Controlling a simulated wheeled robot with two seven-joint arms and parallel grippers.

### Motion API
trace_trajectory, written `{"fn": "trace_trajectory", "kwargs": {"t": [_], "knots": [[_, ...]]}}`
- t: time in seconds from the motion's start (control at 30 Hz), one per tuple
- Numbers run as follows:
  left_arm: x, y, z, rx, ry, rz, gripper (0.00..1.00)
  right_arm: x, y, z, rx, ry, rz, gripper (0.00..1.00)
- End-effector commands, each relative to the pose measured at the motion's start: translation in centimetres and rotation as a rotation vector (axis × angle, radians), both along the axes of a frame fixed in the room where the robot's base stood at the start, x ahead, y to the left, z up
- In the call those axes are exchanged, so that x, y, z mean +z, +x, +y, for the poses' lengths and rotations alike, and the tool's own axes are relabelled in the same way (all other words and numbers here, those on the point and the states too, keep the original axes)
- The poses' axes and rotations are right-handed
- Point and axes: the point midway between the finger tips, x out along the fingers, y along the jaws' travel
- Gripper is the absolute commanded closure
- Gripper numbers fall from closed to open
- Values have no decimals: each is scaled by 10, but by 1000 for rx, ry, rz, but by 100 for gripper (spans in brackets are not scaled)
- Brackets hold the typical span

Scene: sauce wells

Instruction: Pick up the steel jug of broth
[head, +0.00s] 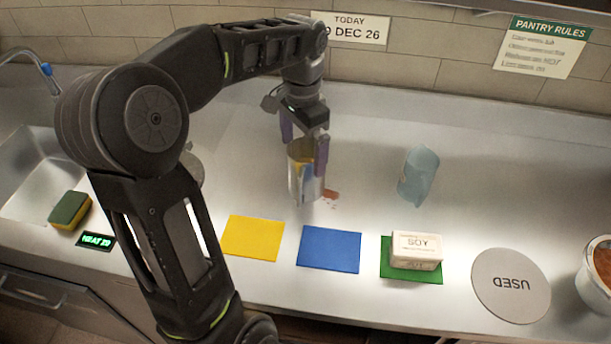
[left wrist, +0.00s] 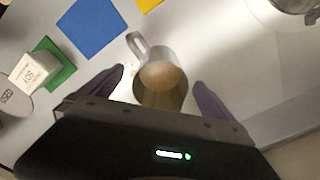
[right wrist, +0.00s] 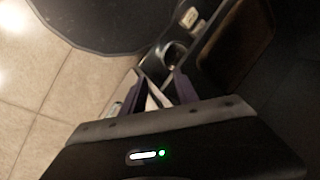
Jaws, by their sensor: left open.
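The steel jug (head: 296,184) stands upright on the steel counter, left of the picture's middle. In the left wrist view the jug (left wrist: 145,58) shows from above, with brownish broth (left wrist: 163,76) inside and its handle (left wrist: 137,42) pointing away from my gripper. My left gripper (head: 304,152) is open at the jug's top, its purple fingers apart. In the left wrist view the fingers (left wrist: 158,88) lie on either side of the jug. I cannot tell whether they touch it. My right gripper (right wrist: 158,88) is away from the counter, its fingers apart.
A reddish-brown spill (head: 330,194) lies beside the jug. Yellow (head: 252,238), blue (head: 329,250) and green (head: 396,272) mats lie in front; a SOY block (head: 416,250) is on green. A USED disc (head: 511,285) and bowl (head: 597,290) are at right.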

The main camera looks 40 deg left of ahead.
Motion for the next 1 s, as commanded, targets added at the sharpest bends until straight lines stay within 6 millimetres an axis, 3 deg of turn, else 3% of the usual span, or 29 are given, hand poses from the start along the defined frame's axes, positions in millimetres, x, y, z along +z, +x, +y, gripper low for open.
{"fn": "trace_trajectory", "kwargs": {"t": [0.13,0.47,0.8,1.0], "knots": [[-12,0,0,0,0,2,0,1,0,0,0,0,0,64],[-15,0,0,0,0,2,0,2,0,0,-1,-1,1,64],[-58,3,1,0,-2,5,0,13,-2,-1,-1,-4,6,64],[-65,4,2,0,0,0,0,13,-2,-1,-2,-4,6,64]]}}
